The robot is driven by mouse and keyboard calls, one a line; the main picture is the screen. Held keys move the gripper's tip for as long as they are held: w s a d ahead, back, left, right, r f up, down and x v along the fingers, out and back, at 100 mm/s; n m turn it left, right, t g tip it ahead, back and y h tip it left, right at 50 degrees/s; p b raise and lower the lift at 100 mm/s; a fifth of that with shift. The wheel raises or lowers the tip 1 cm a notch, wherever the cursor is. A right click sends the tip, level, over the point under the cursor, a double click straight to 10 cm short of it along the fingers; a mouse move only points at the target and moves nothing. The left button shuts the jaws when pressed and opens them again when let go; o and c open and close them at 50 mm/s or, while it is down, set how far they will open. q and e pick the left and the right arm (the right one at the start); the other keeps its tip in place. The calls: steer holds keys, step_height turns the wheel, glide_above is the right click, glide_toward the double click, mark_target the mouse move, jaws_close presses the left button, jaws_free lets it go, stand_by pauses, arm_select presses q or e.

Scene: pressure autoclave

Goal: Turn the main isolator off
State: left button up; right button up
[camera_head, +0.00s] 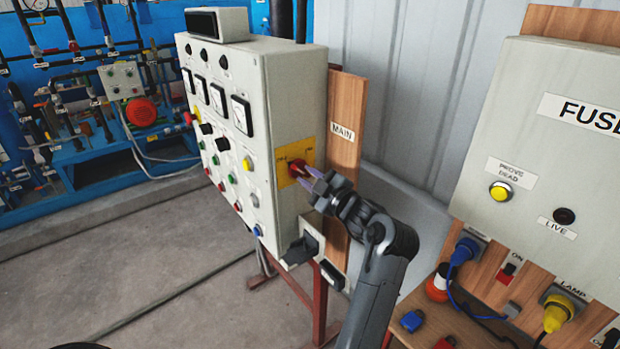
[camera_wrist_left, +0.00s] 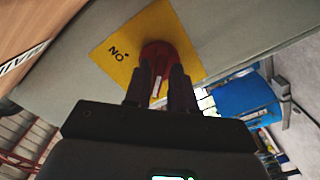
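The main isolator is a red rotary knob (camera_head: 298,168) on a yellow plate (camera_head: 285,158) on the right side of the grey control cabinet (camera_head: 290,100). A "MAIN" label (camera_head: 343,132) is on the wooden board beside it. My left gripper (camera_head: 308,178) is at the knob with its fingers apart. In the left wrist view, the red knob (camera_wrist_left: 157,58) lies just ahead of the fingertips (camera_wrist_left: 158,82), its grip bar lined up between them. I cannot tell whether the fingers touch it. An inverted "ON" mark shows on the yellow plate (camera_wrist_left: 120,40). My right gripper is out of view.
A fuse box (camera_head: 550,130) on a wooden board stands at the right, with plugs and cables below it. The cabinet front has several gauges and knobs.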

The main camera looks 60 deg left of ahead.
arm_select(q)
steer(key=shift+o, duration=1)
steer(key=shift+d, duration=0.1)
steer(key=shift+w+d, duration=0.1)
steer(key=shift+d, duration=0.2)
steer(key=d+b, duration=0.1)
steer(key=d, duration=0.9)
steer(key=shift+w+b, duration=0.3)
steer(key=shift+w, duration=0.15)
